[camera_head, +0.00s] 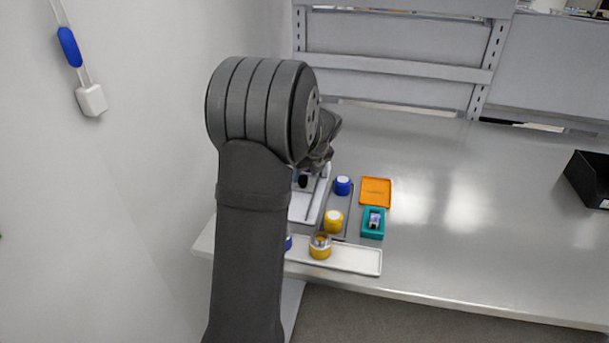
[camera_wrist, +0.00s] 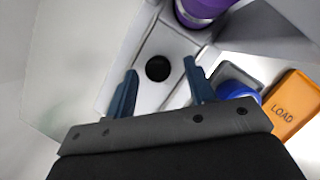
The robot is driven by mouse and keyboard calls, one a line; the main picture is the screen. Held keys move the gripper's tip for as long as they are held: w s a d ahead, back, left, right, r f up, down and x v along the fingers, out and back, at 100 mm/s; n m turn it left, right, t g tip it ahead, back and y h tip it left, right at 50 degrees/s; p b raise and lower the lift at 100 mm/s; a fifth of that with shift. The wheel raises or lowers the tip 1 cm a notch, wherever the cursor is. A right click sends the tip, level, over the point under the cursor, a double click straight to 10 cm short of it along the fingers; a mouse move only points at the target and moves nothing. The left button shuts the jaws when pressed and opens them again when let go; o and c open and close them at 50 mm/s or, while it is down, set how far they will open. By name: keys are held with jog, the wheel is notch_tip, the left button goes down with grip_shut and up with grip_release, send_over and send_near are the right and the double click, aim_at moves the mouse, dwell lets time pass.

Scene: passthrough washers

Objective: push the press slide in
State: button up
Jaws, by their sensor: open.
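In the wrist view my gripper (camera_wrist: 160,67) is open, with its two blue fingers spread apart and nothing held. A round black knob or hole (camera_wrist: 158,68) shows between the fingertips, on a light grey plate (camera_wrist: 150,92) that looks like part of the press. I cannot tell whether it belongs to the slide or how far in the slide is. A purple cylinder (camera_wrist: 203,8) stands beyond, at the top edge. In the head view the pale press fixture (camera_head: 303,208) is partly hidden behind my arm, and my fingertips are not clearly visible.
Right of the fixture stand a blue-capped piece (camera_head: 343,185) and a yellow piece (camera_head: 333,221) on a grey plate. Beside them are an orange LOAD tray (camera_head: 376,191) and a teal box (camera_head: 365,232). A white tray (camera_head: 355,260) lies in front. The table's right side is mostly clear.

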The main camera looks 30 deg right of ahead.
jog(key=v, duration=1.5)
jog(key=shift+r, duration=0.35)
jog(key=x, duration=1.7)
jog(key=shift+s+a+f, duration=0.1)
jog(key=shift+f, duration=0.2)
jog(key=shift+s, duration=0.1)
jog(key=shift+r, duration=0.1)
